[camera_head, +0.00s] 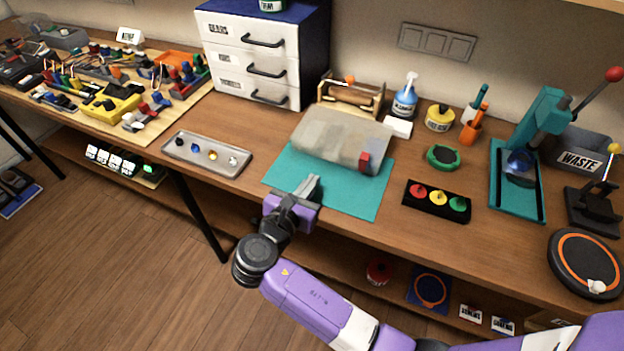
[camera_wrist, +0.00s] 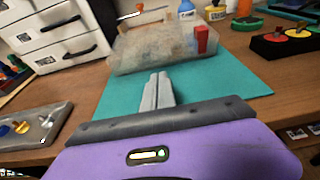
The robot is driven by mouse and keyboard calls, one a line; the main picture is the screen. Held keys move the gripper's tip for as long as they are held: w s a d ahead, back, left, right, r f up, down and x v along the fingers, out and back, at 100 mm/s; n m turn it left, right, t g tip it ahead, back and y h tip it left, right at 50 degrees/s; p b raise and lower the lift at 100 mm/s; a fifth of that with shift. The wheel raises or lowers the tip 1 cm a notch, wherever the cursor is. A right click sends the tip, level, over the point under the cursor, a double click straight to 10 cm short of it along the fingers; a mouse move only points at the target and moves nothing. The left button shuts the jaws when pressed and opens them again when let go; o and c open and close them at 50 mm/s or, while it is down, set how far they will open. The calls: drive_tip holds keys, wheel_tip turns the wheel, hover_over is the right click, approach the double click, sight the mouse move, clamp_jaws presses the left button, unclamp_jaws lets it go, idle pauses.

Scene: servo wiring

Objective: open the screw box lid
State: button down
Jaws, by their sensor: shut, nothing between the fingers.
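The screw box (camera_head: 342,138) is a cloudy, see-through box with a red latch (camera_head: 364,162) on its front right. It sits on a teal mat (camera_head: 350,200) with its lid down. The box also shows in the wrist view (camera_wrist: 160,48), with its red latch (camera_wrist: 202,39) at the right. My gripper (camera_head: 311,184) is over the front part of the mat, in front of the box and apart from it. In the wrist view its two grey fingers (camera_wrist: 157,93) are together with nothing between them, pointing toward the box front.
A metal tray (camera_head: 240,163) with small parts lies left of the mat. A black block with three coloured buttons (camera_head: 437,214) is to the right. A wooden rack (camera_head: 352,92) stands behind the box, and a drawer cabinet (camera_head: 240,80) behind left.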

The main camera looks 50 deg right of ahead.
sight(323, 175)
drive_tip(key=x, duration=0.7)
drive_tip(key=shift+w+d, duration=0.1)
drive_tip(key=shift+d, duration=0.15)
drive_tip(key=shift+p, duration=0.3)
